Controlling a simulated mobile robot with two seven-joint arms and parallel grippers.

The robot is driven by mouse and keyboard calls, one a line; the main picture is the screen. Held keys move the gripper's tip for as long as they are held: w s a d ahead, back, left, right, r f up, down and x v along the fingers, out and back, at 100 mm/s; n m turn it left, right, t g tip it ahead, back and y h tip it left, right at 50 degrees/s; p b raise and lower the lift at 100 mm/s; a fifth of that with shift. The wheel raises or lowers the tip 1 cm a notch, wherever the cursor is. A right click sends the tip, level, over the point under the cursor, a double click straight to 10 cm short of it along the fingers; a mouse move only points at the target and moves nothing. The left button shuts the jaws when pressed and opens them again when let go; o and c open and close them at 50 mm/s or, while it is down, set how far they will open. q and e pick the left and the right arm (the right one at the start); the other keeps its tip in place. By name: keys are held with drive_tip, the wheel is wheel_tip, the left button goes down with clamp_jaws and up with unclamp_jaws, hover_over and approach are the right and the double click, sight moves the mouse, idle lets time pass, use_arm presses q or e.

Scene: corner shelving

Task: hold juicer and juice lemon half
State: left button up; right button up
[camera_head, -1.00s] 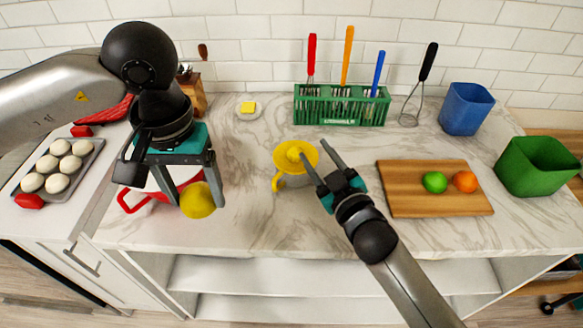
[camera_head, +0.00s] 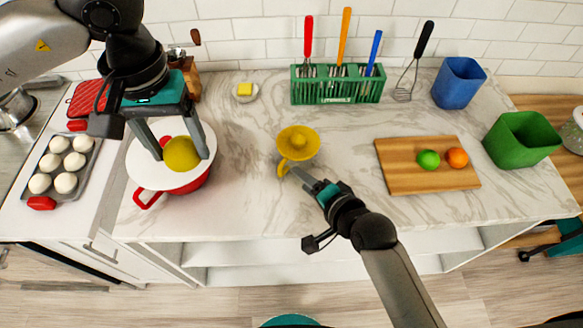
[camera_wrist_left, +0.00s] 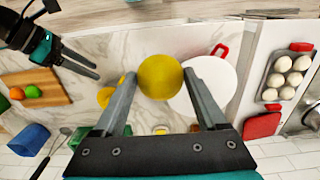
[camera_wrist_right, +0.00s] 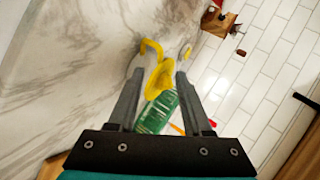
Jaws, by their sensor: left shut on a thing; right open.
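My left gripper (camera_head: 181,156) is shut on the yellow lemon half (camera_head: 182,153). It holds it up in front of the white-lidded red pot in the head view; the lemon half also shows between the fingers in the left wrist view (camera_wrist_left: 160,77). The yellow juicer (camera_head: 298,141) stands upright on the marble counter, to the right of the lemon half. My right gripper (camera_head: 297,172) is open, with its fingertips close to the juicer's handle (camera_head: 283,168). In the right wrist view, the handle (camera_wrist_right: 150,47) shows between and beyond the open fingers; contact cannot be told.
The red pot (camera_head: 195,183) stands left of the juicer. A cutting board (camera_head: 405,173) with a lime (camera_head: 428,159) and an orange (camera_head: 457,157) lies to the right. A green utensil rack (camera_head: 338,92) and a butter dish (camera_head: 245,93) are behind. Counter around the juicer is clear.

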sight(283, 165)
use_arm(q)
drive_tip(key=shift+f+b, duration=0.8)
drive_tip(key=shift+f, duration=0.05)
use_arm(e)
drive_tip(key=x, duration=0.9)
drive_tip(key=shift+w+a+f, duration=0.1)
drive_tip(key=shift+w+f, duration=0.05)
drive_tip(key=shift+w, duration=0.1)
clamp_jaws()
drive_tip(key=shift+s+f, duration=0.1)
idle(1.3)
drive_tip(key=c, duration=0.6)
unclamp_jaws()
drive_tip(key=o, duration=0.6)
